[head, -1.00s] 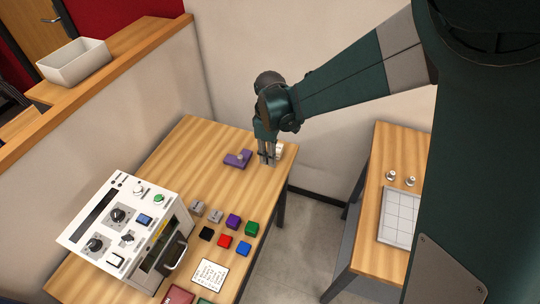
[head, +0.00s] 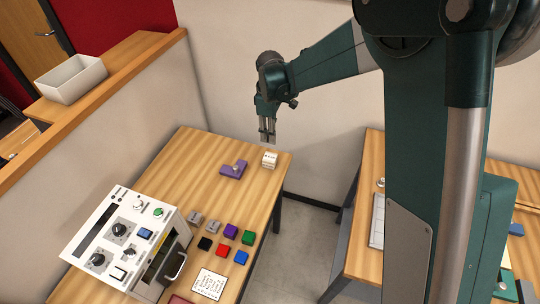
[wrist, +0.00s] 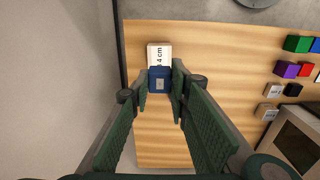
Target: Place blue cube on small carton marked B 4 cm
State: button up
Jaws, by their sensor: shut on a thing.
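A dark blue cube (wrist: 160,79) with a pale square mark sits between the fingertips of my gripper (wrist: 161,86) in the wrist view. My gripper is shut on it. The small white carton (wrist: 159,50) with "4 cm" lettering stands on the wooden table, partly covered by the blue cube in that view. In the head view my gripper (head: 267,138) hangs above the carton (head: 269,160), with a gap between them. The cube in my fingers cannot be made out there. Any letter B is not readable.
A purple block with a knob (head: 233,170) lies left of the carton. Several small blocks, including another blue one (head: 240,257), lie nearer me beside a white control machine (head: 125,235). The carton stands near the table's far end, by a wall.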

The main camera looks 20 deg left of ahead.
jog(key=shift+f, duration=0.15)
send_over(270, 157)
jog(key=shift+f, duration=3)
jog(key=shift+f+b, duration=0.3)
jog(key=shift+f, duration=1.55)
jog(key=shift+f, duration=0.2)
jog(key=o, duration=0.7)
jog(key=shift+r, duration=0.25)
notch_tip(270, 157, up, 12)
jog(key=shift+f+p, duration=0.1)
jog(key=shift+p, duration=0.2)
